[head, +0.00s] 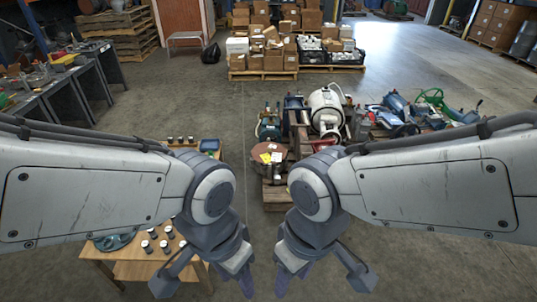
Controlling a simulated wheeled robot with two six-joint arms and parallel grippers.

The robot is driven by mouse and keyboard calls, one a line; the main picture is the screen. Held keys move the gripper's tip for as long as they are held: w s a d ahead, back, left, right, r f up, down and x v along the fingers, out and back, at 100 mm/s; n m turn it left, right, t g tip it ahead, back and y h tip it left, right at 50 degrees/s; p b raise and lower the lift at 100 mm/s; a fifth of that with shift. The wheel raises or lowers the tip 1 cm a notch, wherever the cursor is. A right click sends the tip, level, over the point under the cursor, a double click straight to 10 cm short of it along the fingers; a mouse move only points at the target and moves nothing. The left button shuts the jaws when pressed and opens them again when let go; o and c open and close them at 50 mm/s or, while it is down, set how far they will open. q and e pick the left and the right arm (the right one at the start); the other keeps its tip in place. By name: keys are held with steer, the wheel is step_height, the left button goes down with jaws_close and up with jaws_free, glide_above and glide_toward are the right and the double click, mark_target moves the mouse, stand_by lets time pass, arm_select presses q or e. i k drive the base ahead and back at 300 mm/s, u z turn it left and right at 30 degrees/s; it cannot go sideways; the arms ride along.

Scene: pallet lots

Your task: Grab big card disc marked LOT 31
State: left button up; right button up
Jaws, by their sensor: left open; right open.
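A brown round piece (265,150) with small yellow and white labels stands among the goods on the middle pallet, beyond my grippers. It may be the card disc, but the labels are too small to read and I cannot make out LOT 31. My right arm hides part of the goods beside it. My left gripper (204,284) is open and empty, low in the head view, by the right edge of a wooden table. My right gripper (321,282) is open and empty to its right, over the floor. Both are nearer to me than the pallet.
A wooden table (138,271) with several dark jars stands at the lower left, partly behind my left arm. Machinery, including a white tank (326,109) and a green wheel (430,97), crowds the pallets ahead. Boxed pallets (265,73) stand farther back.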

mark_target(266, 152)
steer(key=z, duration=0.05)
steer(key=i, duration=3.2)
steer(key=u, duration=0.05)
